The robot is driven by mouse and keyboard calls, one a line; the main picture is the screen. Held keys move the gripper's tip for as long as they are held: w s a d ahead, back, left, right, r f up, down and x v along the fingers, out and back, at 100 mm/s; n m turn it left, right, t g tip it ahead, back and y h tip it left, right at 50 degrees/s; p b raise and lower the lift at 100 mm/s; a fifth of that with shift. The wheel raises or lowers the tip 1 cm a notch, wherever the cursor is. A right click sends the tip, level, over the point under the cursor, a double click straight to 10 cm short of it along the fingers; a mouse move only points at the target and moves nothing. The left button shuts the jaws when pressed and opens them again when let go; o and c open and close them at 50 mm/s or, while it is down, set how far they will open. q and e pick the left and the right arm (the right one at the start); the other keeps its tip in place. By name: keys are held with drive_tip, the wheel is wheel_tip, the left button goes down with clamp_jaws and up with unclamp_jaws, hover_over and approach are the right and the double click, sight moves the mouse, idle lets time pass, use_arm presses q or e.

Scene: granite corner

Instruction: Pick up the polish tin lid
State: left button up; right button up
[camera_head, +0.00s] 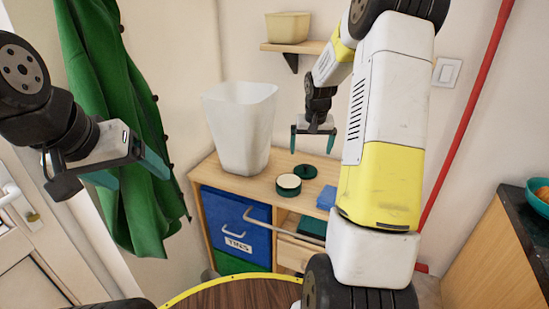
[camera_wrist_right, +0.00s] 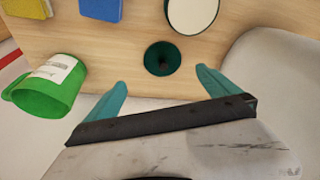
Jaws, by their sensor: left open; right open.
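The polish tin lid (camera_head: 306,171) is a dark green disc with a small dark knob, lying flat on the wooden cabinet top. It also shows in the right wrist view (camera_wrist_right: 162,58), centred just beyond and between the fingertips. The round tin (camera_head: 288,186), with a pale top and dark green side, stands beside the lid; part of it shows in the wrist view (camera_wrist_right: 192,14). My right gripper (camera_head: 312,145) is open and empty, pointing down above the lid, apart from it. My left gripper (camera_head: 134,172) is open and empty at the left, in front of the green coat.
A tall white bin (camera_head: 241,125) stands left of the lid. A blue item (camera_head: 327,197) lies to the right. A green mug (camera_wrist_right: 48,84) and a yellow item (camera_wrist_right: 32,8) show in the wrist view. A wall shelf (camera_head: 294,47) holds a beige container (camera_head: 288,27).

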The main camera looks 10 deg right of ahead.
sight(306, 166)
drive_tip(key=w+f, duration=0.2)
drive_tip(key=f, duration=0.1)
drive_tip(key=shift+w+f, duration=0.3)
drive_tip(key=x, duration=0.6)
drive_tip(key=shift+s+f, duration=0.25)
drive_tip(key=shift+f, duration=0.2)
drive_tip(key=shift+c, duration=0.4)
